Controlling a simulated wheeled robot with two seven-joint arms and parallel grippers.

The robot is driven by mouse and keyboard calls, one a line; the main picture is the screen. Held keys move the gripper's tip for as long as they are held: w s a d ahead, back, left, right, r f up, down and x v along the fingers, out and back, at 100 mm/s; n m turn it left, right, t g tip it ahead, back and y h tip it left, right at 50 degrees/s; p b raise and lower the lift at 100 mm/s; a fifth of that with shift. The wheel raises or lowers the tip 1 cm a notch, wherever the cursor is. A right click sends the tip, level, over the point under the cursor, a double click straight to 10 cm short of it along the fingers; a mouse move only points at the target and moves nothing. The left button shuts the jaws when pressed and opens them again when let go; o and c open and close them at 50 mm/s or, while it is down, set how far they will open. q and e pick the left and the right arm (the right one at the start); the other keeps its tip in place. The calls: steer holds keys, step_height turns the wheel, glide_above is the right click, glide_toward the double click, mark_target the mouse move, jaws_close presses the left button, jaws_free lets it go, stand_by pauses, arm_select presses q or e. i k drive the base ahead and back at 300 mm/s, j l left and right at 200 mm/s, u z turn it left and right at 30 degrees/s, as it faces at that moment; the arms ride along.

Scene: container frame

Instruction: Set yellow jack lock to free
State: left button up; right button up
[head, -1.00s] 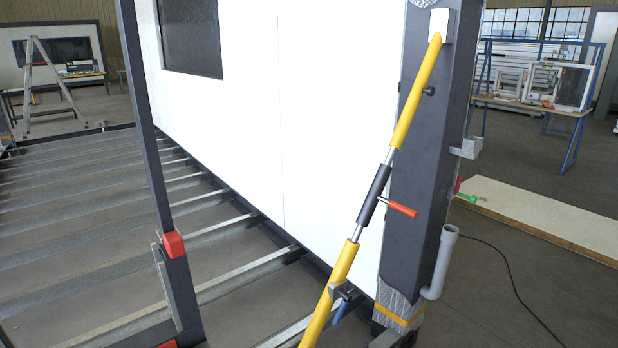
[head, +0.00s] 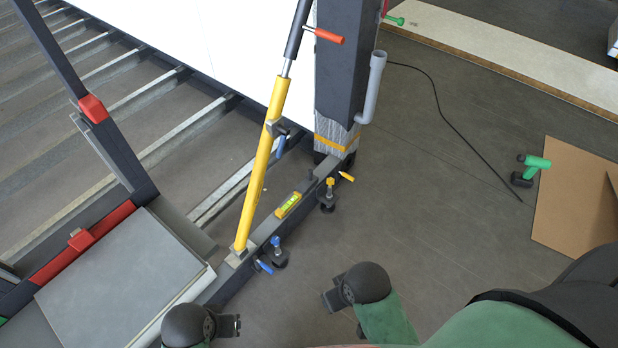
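A yellow-topped jack (head: 328,193) stands beside the dark base rail, near the foot of the dark post. A small yellow lever (head: 346,176) sticks out just right of it, apparently its lock; its setting is too small to read. My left gripper (head: 234,325) is low in the picture, left of centre. My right gripper (head: 332,300) is below the jack, well apart from it. Both grippers are small and dark, and their finger gaps are not clear. Neither touches the jack or the lever.
A blue-topped jack (head: 278,252) with a blue lever (head: 263,267) stands nearer along the rail. A spirit level (head: 288,205) lies on the rail between the jacks. A yellow prop (head: 260,170) slants above. Floor right of the rail is clear; a green drill (head: 532,168) lies farther right.

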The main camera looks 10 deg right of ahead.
mark_target(345, 175)
steer(key=i+l, duration=0.2)
steer(key=l, duration=0.2)
steer(key=i+l+z, duration=0.1)
steer(key=l, duration=0.35)
steer(key=i+l+z, duration=0.1)
steer(key=i+l, duration=0.45)
steer(key=l, duration=0.2)
